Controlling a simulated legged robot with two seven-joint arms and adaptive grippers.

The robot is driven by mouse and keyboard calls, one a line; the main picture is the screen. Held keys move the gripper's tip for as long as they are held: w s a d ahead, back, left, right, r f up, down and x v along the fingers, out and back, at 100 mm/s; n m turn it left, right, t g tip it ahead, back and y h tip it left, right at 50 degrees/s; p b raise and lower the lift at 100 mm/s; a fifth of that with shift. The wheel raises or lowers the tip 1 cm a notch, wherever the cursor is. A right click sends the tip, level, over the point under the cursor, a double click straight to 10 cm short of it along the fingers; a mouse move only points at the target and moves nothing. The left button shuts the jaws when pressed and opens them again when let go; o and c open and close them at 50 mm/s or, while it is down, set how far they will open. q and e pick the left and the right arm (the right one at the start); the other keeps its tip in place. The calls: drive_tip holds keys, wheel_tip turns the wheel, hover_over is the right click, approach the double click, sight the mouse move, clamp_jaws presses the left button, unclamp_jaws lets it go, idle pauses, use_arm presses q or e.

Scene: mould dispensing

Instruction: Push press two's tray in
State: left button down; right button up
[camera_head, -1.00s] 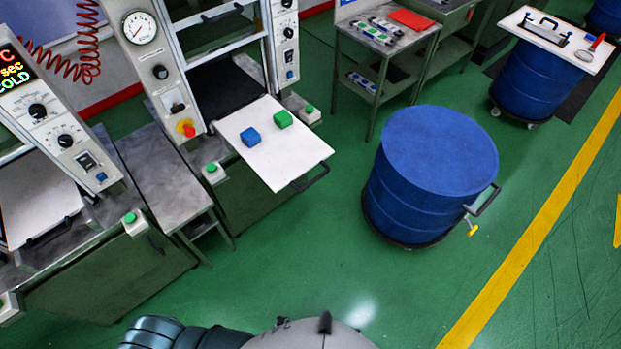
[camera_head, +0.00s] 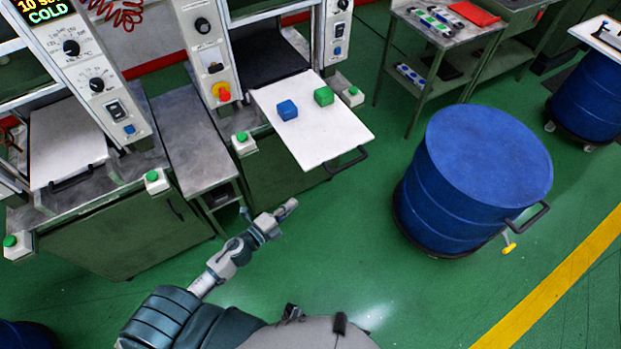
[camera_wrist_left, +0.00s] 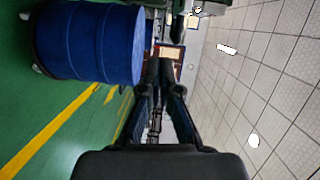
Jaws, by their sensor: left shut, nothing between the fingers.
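A white tray (camera_head: 335,133) sticks out toward me from a press (camera_head: 209,45) in the head view. A blue block (camera_head: 287,110) and a green block (camera_head: 324,96) lie on it, and a dark handle (camera_head: 347,162) is on its front edge. Which press is number two I cannot read. My left gripper (camera_head: 291,205) is in front of the tray, below it in the picture and apart from it. In the left wrist view its fingers (camera_wrist_left: 160,66) come together with nothing between them. My right gripper is not in view.
A blue drum (camera_head: 470,190) on a wheeled base stands right of the tray. Another press with a tray (camera_head: 62,140) is at the left, with a metal side table (camera_head: 190,140) between. Green floor is clear before the tray.

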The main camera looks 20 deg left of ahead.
use_arm(q)
drive_tip(key=w+d+r, duration=0.1)
drive_tip(key=w, duration=0.4)
drive_tip(key=w+d+r+m+p, duration=0.1)
drive_tip(key=w, duration=0.5)
drive_tip(key=shift+d+r+h, duration=0.3)
drive_tip(key=shift+d+h, duration=0.05)
drive_tip(key=shift+h, duration=0.05)
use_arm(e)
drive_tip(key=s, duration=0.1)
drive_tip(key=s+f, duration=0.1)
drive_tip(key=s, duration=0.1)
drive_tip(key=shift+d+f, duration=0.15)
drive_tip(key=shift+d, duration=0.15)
use_arm(q)
drive_tip(key=shift+w, duration=0.15)
